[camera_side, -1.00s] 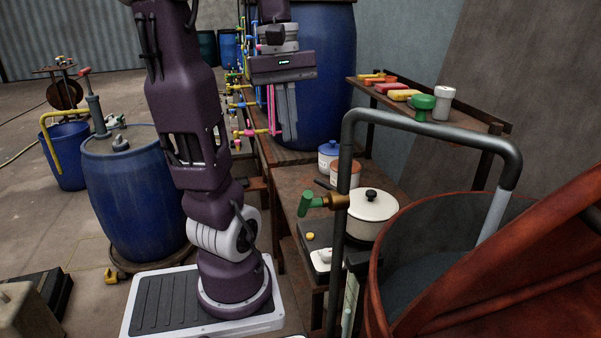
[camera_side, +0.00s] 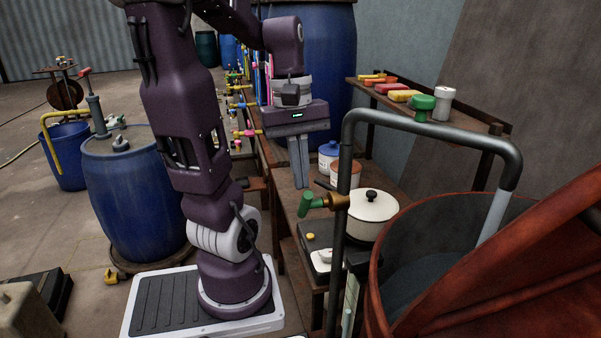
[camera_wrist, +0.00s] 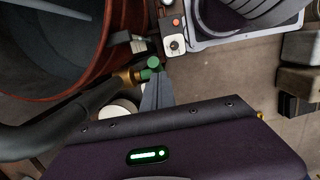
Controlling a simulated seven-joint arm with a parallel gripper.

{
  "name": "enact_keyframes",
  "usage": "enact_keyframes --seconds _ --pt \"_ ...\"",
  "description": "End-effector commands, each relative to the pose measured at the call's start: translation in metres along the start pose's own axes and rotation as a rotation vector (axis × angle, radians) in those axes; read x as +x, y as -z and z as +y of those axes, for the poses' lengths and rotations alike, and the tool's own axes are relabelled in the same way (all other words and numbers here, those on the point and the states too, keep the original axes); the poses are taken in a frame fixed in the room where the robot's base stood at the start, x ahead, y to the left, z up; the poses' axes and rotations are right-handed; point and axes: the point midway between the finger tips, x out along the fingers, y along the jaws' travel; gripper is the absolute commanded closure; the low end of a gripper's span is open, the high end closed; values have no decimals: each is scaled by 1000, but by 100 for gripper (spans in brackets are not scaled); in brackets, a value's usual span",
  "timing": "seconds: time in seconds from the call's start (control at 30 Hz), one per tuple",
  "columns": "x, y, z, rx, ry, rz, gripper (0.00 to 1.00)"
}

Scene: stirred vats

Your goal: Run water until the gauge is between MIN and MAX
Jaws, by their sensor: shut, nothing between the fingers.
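The tap has a green handle (camera_side: 312,202) on a brass valve body (camera_side: 338,201), fixed to a dark grey pipe (camera_side: 425,120). The pipe arches over a rust-red vat (camera_side: 376,285). A narrow upright gauge (camera_side: 350,302) is partly visible at the vat's left; its level and MIN and MAX marks cannot be read. My gripper (camera_side: 301,186) is shut and empty, pointing down just above and behind the green handle. In the wrist view, my fingertips (camera_wrist: 155,80) appear beside the green handle (camera_wrist: 150,69); contact cannot be told. No stream from the spout is visible.
A cream pot (camera_side: 371,216) with a black-knobbed lid stands close behind the tap. Blue-lidded (camera_side: 328,155) and orange (camera_side: 346,172) containers stand near my fingers. A shelf (camera_side: 470,131) holds sponges and jars. A blue barrel (camera_side: 128,205) stands at left.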

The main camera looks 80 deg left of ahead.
Motion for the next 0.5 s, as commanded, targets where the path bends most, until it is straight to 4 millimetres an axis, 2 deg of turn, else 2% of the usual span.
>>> enact_keyframes --seconds 0.5 --pt "0 -7 0 8 0 94 100"
